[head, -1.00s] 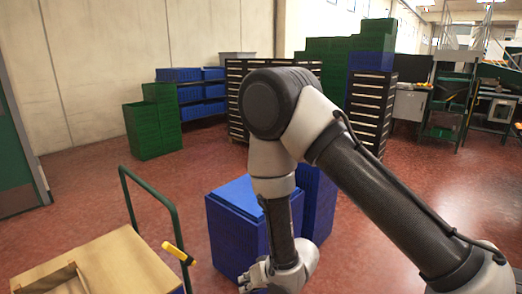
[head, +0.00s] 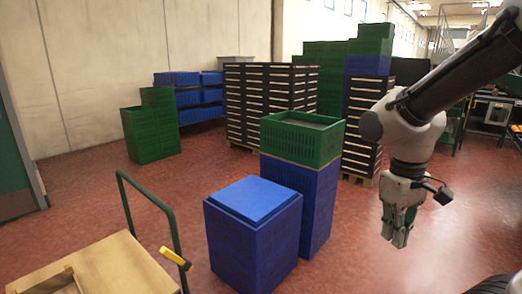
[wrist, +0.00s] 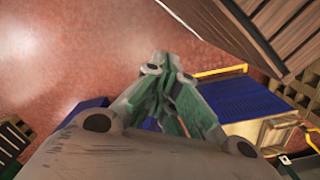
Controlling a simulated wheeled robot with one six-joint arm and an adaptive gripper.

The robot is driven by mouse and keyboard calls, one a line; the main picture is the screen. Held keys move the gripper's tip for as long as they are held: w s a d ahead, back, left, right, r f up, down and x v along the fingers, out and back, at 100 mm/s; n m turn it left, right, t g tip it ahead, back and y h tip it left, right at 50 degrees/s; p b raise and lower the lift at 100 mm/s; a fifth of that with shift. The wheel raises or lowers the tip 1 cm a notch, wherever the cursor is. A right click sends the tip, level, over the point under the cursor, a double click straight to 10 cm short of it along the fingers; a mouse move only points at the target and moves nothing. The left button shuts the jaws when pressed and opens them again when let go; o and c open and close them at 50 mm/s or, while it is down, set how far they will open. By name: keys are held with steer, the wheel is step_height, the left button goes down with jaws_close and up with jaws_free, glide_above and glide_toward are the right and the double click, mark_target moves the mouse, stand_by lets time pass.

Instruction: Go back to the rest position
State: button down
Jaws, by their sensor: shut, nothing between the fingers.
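My gripper (head: 398,235) hangs on the right side of the head view with its fingers pointing down. It is shut and empty, in the air over the red floor and clear of the crates. In the wrist view its green-grey fingers (wrist: 172,75) come together at the middle. My arm reaches in from the upper right of the head view. A green crate (head: 298,145) sits on a tall blue stack (head: 305,200) to the left of my gripper. A lower blue stack (head: 255,245) stands in front of it. No oranges show clearly near my gripper.
A cart with a green handle (head: 150,197) and a wooden top (head: 100,268) stands at the lower left. Green crates (head: 150,130), blue crates (head: 200,98) and dark slatted stacks (head: 262,100) stand farther back. Open red floor (head: 350,240) lies between the blue stacks and my gripper.

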steer(key=s+d+r+m+t, duration=0.4)
steer(key=d+r, duration=0.4)
steer(key=r, duration=0.2)
steer(key=shift+s+r+t, duration=0.2)
steer(key=shift+s+t, duration=0.1)
steer(key=shift+t, duration=0.2)
